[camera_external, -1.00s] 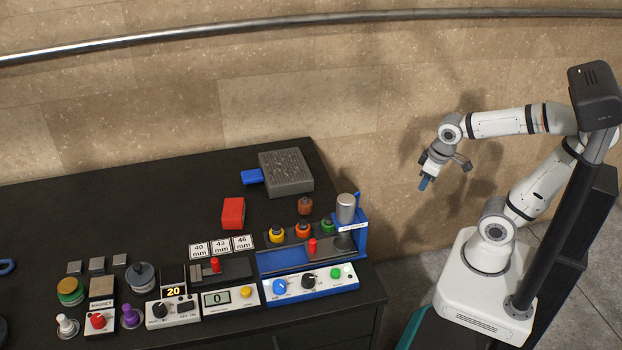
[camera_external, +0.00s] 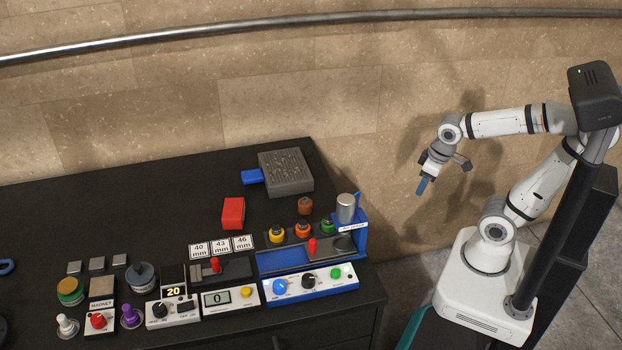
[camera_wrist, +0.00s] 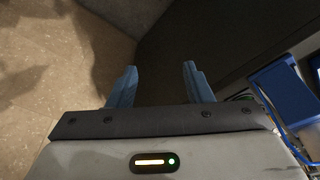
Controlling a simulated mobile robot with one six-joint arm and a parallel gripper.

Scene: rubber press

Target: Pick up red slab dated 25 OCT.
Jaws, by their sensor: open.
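A red slab (camera_external: 233,213) lies on the black table (camera_external: 100,214), left of the blue press and behind the white number cards. No date can be read on it in this view. My gripper (camera_external: 422,187) hangs in the air to the right of the table, well apart from the slab. In the wrist view my gripper (camera_wrist: 158,85) shows two blue fingers spread apart with nothing between them. The slab is not in the wrist view.
A blue press (camera_external: 310,265) with a metal cylinder stands at the table's right end. A grey block (camera_external: 286,173) with a blue handle lies at the back. Number cards (camera_external: 221,247) and control boxes (camera_external: 231,299) line the front. Table space left of the slab is clear.

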